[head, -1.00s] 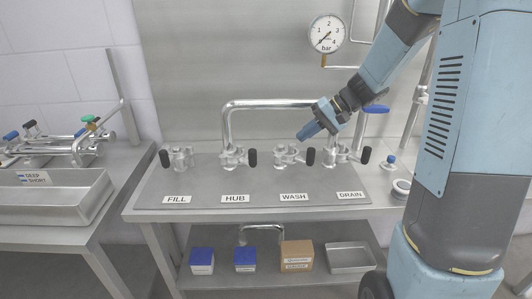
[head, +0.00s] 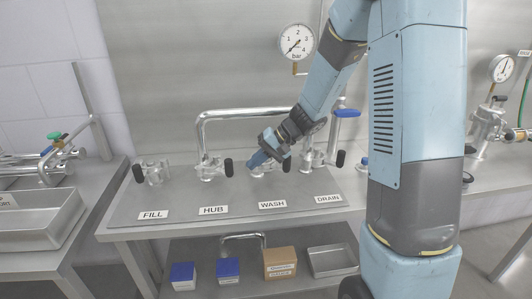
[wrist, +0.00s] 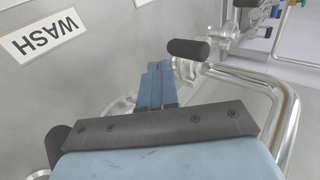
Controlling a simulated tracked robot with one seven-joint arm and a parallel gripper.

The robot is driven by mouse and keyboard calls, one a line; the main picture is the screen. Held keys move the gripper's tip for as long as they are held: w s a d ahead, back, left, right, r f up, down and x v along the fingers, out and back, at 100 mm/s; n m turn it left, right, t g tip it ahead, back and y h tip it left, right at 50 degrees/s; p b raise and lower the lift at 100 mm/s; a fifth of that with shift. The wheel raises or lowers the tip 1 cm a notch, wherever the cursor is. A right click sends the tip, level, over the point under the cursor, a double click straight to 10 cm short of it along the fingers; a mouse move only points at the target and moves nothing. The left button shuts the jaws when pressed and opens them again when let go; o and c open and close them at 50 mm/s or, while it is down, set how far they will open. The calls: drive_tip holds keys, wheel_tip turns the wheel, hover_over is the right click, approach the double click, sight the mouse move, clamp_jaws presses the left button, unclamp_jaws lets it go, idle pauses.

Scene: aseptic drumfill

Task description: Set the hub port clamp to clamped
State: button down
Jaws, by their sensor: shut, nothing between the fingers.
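The hub port clamp (head: 208,169) is a metal clamp on the port behind the HUB label (head: 213,210). Its black handle (head: 228,167) stands upright on its right side; I cannot tell the clamp's state. My gripper (head: 253,162) is shut and empty, low between the hub handle and the wash port (head: 262,171), which it partly covers. In the wrist view my shut blue fingers (wrist: 155,85) point toward a black handle (wrist: 188,48), apparently the hub clamp's, with a visible gap. The metal port beside it is partly hidden behind the fingers.
A bent steel pipe (head: 255,113) rises from the hub port and runs across to the drain port; it also passes close on the right in the wrist view (wrist: 285,100). The fill port (head: 153,173) stands left. The panel front, with its labels, is clear.

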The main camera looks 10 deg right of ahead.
drive_tip(key=shift+w+a+r, duration=0.1)
drive_tip(key=shift+w+a, duration=0.1)
drive_tip(key=shift+a, duration=1.65)
